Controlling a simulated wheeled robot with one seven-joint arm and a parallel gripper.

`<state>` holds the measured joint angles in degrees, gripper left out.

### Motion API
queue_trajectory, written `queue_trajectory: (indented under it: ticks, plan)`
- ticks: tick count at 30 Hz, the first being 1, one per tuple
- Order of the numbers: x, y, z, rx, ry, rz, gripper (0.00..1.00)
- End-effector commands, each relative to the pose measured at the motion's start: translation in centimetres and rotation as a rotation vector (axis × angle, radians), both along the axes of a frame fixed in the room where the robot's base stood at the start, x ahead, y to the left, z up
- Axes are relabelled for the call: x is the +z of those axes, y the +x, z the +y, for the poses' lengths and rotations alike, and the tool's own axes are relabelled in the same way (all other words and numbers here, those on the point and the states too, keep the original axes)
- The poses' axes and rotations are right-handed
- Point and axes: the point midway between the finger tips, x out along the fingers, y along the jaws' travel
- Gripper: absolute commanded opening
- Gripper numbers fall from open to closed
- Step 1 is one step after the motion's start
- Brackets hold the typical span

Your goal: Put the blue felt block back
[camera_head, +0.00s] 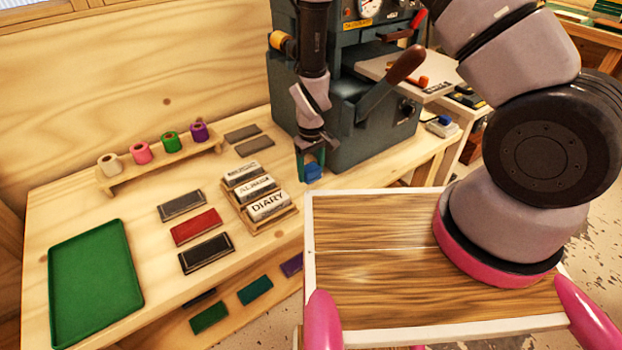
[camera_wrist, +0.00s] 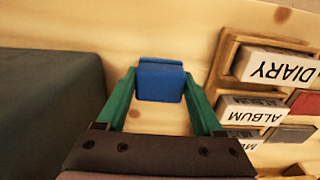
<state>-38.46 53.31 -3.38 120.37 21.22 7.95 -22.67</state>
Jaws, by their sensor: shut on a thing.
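The blue felt block (camera_head: 313,174) is between the fingertips of my gripper (camera_head: 312,160), beside the dark green machine at the bench's front edge. In the wrist view the block (camera_wrist: 160,82) sits between the two green fingers (camera_wrist: 160,98), which are shut on it. Pale wood shows around it. Whether its underside touches the bench is hard to tell.
The dark machine (camera_head: 345,110) stands close to my gripper. A wooden rack (camera_head: 288,214) with blocks marked DIARY and ALBUM is near on the other side. Foil rolls (camera_head: 170,142) on a stand, dark and red blocks (camera_head: 196,226), and a green tray (camera_head: 92,285) lie further left.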

Motion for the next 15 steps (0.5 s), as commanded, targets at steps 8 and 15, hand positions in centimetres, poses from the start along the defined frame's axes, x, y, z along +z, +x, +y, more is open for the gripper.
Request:
queue_trajectory:
  ticks: [8,15]
  plan:
    - [-3.7,-0.1,-0.1,0.0,-0.001,0.002,0.16]
    - [-3.7,0.0,0.0,0.0,-0.001,0.001,0.16]
